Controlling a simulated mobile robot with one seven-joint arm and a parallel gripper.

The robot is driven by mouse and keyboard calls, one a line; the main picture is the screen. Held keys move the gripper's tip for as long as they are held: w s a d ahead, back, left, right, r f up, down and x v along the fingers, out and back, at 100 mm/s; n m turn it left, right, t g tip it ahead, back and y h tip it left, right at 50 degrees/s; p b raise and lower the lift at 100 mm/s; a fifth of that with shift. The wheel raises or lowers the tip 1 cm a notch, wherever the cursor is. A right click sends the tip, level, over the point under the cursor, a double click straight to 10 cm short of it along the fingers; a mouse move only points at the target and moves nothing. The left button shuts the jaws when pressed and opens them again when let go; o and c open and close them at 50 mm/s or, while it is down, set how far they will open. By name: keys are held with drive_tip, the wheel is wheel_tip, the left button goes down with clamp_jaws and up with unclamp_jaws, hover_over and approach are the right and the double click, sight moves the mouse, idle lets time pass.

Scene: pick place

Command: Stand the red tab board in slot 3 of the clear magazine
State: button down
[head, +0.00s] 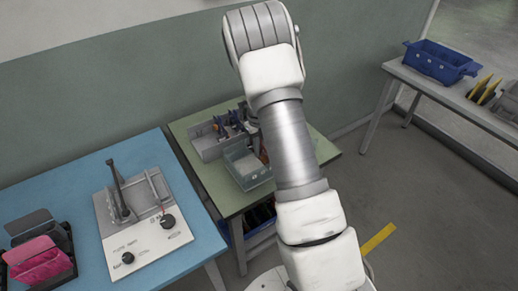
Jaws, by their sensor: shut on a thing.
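A clear box-like magazine (248,184) stands on the green-topped table, just left of my arm in the head view. My arm covers its right side. Its slots are too small to tell apart. A small reddish patch (264,157) shows at the magazine's right, against the edge of my arm. I cannot tell whether it is the red tab board. My gripper is hidden behind my own arm, so its fingers and anything between them do not show.
A grey holder (207,146) with dark and blue parts stands behind the magazine. The blue table (165,278) at left bears a white fixture (150,239) and a black rack (66,243) with a pink piece. A blue crate (440,61) sits on the right bench.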

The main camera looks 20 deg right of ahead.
drive_tip(key=shift+f, duration=0.1)
drive_tip(key=shift+f+b, duration=0.4)
drive_tip(key=shift+f, duration=0.25)
drive_tip(key=c, duration=0.9)
unclamp_jaws()
drive_tip(key=o, duration=0.4)
drive_tip(key=shift+r, duration=0.15)
drive_tip(key=shift+r+p, duration=1.2)
drive_tip(key=shift+r, duration=0.2)
